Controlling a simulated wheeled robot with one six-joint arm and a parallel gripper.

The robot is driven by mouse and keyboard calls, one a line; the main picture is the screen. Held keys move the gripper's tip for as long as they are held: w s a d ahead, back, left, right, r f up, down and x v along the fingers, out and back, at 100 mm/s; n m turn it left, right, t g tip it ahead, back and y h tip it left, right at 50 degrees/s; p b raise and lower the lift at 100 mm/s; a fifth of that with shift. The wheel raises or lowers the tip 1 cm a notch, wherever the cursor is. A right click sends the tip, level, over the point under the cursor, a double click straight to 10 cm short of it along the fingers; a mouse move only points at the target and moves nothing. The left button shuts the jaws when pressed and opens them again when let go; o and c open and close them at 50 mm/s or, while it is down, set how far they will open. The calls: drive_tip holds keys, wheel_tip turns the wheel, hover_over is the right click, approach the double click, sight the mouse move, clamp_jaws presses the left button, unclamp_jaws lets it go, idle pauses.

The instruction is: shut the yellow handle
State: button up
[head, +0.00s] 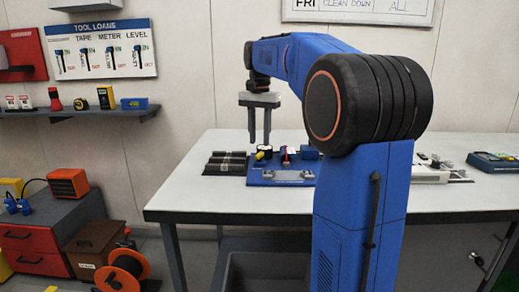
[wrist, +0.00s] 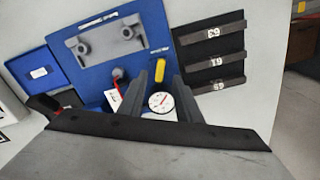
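The yellow handle (wrist: 161,69) is a short bar on the blue board (wrist: 88,88), and in the head view it is a small yellow piece (head: 261,155) at the board's back left. A round white gauge (wrist: 161,103) sits close by, and a red handle (wrist: 118,74) stands to the left. My gripper (head: 259,140) points down above the back left of the board. In the wrist view its two fingers (wrist: 160,79) are apart, with the gauge between them and the yellow handle just past the tips. Nothing is held.
A black rack with numbered slots (wrist: 210,55) lies beside the board. A grey bracket (wrist: 104,41) is fixed on the board. A blue box (wrist: 38,73) is on the other side. The white table (head: 190,203) is bare along its front left.

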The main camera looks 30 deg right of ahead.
sight(260, 153)
drive_tip(key=shift+f, duration=2.3)
clamp_jaws()
